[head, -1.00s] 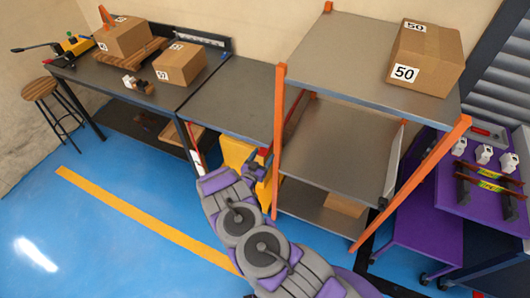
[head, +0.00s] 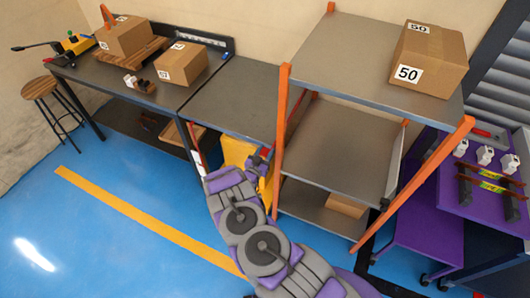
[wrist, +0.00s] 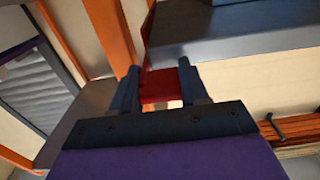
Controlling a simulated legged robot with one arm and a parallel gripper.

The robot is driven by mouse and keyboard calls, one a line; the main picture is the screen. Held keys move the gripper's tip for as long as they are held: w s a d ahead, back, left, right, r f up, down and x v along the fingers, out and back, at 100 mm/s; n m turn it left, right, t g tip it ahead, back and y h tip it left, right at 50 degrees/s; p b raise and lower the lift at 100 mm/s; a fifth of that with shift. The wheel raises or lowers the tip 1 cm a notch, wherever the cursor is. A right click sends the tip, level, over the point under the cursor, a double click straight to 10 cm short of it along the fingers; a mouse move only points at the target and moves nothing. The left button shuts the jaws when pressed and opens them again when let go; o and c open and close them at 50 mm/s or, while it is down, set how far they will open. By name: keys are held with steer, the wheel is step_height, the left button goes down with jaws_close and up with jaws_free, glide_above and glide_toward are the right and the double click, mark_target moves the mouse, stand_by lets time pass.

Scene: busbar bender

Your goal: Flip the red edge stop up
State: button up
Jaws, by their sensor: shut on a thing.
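The red edge stop (wrist: 160,88) is in the middle of the wrist view, by the edge of a grey metal top (wrist: 235,35). A red part also runs up along the edge of that top. My gripper (wrist: 159,70) has its two dark fingers on either side of the red stop and is shut on it. In the head view my gripper (head: 259,163) is by the front edge of the grey bench (head: 235,95), just left of the shelf's orange post.
A grey shelf rack (head: 345,55) with orange posts stands close to the right of my arm. A yellow object (head: 235,152) is under the bench. Cardboard boxes (head: 180,64) sit on the left bench. The blue floor (head: 120,240) at left is clear.

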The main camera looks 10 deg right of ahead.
steer(key=shift+a, duration=0.25)
steer(key=c, duration=0.3)
steer(key=shift+d, duration=0.1)
jaws_close()
steer(key=shift+r, duration=0.1)
